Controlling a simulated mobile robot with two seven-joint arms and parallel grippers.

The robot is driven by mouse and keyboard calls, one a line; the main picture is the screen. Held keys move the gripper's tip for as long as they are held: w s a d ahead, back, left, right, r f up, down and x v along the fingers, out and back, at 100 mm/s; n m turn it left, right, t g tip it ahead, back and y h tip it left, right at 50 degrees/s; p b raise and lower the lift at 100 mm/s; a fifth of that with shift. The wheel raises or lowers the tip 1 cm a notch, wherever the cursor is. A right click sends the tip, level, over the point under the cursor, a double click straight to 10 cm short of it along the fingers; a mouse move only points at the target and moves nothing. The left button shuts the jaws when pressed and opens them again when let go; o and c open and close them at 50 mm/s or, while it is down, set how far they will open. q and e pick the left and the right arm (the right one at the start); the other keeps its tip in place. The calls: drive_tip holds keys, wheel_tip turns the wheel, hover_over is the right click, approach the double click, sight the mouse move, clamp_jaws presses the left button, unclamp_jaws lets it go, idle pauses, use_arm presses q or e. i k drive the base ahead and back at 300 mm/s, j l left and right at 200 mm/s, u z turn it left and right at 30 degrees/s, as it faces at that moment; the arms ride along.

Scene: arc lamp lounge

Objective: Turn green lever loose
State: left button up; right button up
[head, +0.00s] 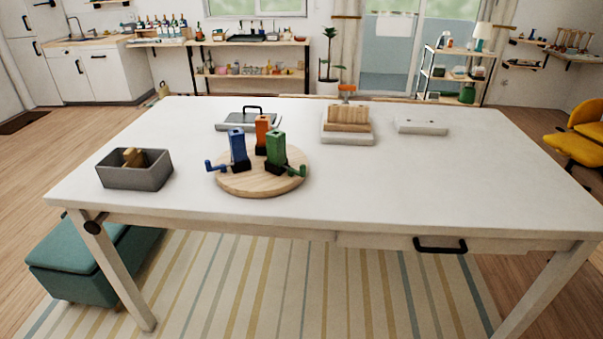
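A green block (276,149) stands upright on a round wooden board (262,186) on the white table. A green lever (297,171) sticks out low at its right side and ends in a small upturned knob. A blue block (238,148) with a blue lever (215,166) pointing left stands on the same board. An orange block (262,131) stands behind them, and its lower part is partly hidden. Neither of my grippers shows in the head view.
A grey bin (134,171) with a wooden piece (133,157) stands at the table's left. The table's right and front are clear.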

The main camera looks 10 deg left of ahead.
sight(291, 171)
drive_tip(key=i+j, duration=0.3)
drive_tip(key=j, duration=0.15)
drive_tip(key=i+j, duration=0.3)
drive_tip(key=j, duration=0.15)
drive_tip(key=i+j, duration=0.35)
drive_tip(key=j, duration=0.15)
